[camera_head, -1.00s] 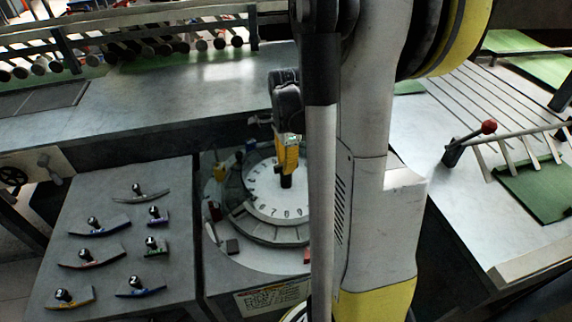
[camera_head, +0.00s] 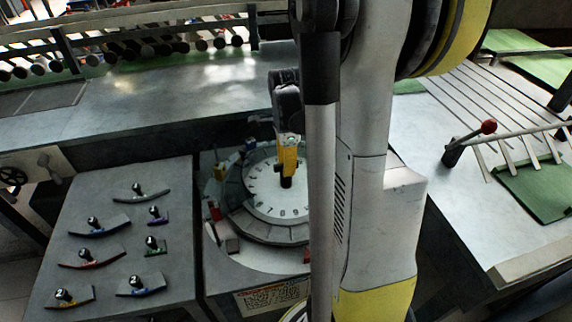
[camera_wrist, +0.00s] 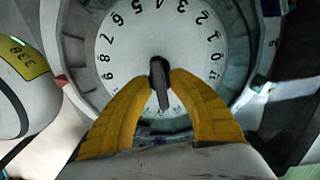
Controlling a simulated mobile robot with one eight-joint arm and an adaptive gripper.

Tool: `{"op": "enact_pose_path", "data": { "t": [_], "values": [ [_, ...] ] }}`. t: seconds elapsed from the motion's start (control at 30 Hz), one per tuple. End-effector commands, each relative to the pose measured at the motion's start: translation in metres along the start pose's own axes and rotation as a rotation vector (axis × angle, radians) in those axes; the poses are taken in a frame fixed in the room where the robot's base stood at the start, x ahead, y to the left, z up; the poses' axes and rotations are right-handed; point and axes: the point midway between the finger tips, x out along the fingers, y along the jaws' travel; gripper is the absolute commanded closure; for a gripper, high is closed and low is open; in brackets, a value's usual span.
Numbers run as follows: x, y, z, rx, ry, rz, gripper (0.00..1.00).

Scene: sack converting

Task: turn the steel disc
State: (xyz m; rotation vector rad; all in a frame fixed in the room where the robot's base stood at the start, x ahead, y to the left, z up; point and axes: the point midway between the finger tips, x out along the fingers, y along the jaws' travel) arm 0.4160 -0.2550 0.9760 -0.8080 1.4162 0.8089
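The steel disc (camera_head: 263,198) is a pale round dial with black numerals around its edge, set inside a grey segmented ring (camera_head: 243,221). My arm hides its right part in the head view. In the wrist view the disc (camera_wrist: 130,50) fills the upper middle. A dark upright knob (camera_wrist: 160,85) stands at its centre. My gripper (camera_wrist: 161,77) has its two yellow fingers on either side of the knob, with the tips against it or very close. In the head view my gripper (camera_head: 287,172) points down over the disc's middle.
Several curved pieces with black knobs, such as a red-edged one (camera_head: 92,258), lie on the grey table (camera_head: 180,220) at left. A long grey bench (camera_head: 180,85) runs behind.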

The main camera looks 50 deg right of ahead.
Motion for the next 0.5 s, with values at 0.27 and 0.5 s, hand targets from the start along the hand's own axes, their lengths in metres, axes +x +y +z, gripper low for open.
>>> {"op": "enact_pose_path", "data": {
  "t": [0.27, 0.5],
  "values": [
    [0.0, 0.0, 0.0, 0.0, 0.0, -0.001, 0.66],
    [-0.02, 0.0, 0.0, 0.0, 0.0, -0.001, 0.66]
  ]
}}
